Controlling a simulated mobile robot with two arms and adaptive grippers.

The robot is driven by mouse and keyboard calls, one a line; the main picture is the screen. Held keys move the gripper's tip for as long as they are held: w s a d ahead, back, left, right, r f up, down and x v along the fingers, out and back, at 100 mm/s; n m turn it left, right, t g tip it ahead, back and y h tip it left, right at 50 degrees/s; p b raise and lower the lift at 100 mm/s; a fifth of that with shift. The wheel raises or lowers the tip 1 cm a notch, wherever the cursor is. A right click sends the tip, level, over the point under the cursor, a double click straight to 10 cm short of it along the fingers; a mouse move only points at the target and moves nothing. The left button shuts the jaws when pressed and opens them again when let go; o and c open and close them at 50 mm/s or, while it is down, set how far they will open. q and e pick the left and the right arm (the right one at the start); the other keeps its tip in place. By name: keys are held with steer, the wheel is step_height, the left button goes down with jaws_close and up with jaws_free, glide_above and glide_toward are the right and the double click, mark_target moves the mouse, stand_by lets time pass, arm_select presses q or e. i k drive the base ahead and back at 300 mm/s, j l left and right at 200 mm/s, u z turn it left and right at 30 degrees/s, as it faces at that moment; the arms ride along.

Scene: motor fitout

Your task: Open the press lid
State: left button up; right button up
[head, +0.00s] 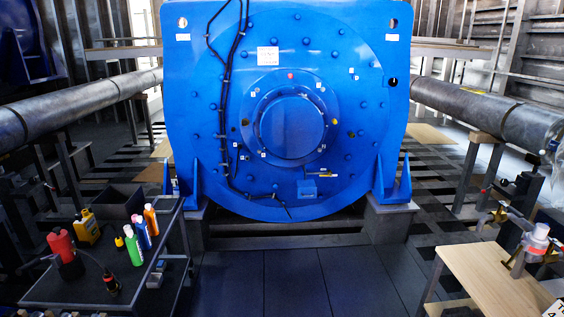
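I cannot make out a press or a press lid for certain in the head view. A small grey fixture (518,262) stands at the back edge of a wooden-topped table at the right. A white bottle-like thing (539,236) with a red band is next to it, and I cannot tell if the two are joined. Neither of my grippers shows in this view.
A large blue motor (345,130) stands on supports ahead. A dark cart (60,290) at the left holds several bottles, a red container (60,243) and a yellow device (87,228). The wooden table (490,275) is mostly bare. The floor (290,280) between is clear.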

mark_target(59, 239)
steer(key=i+l+u, duration=0.1)
steer(key=i+u, duration=0.15)
steer(key=i, duration=2)
steer(key=i+l+u, duration=0.15)
steer(key=l, duration=0.2)
steer(key=l+u, duration=0.1)
steer(key=l, duration=0.3)
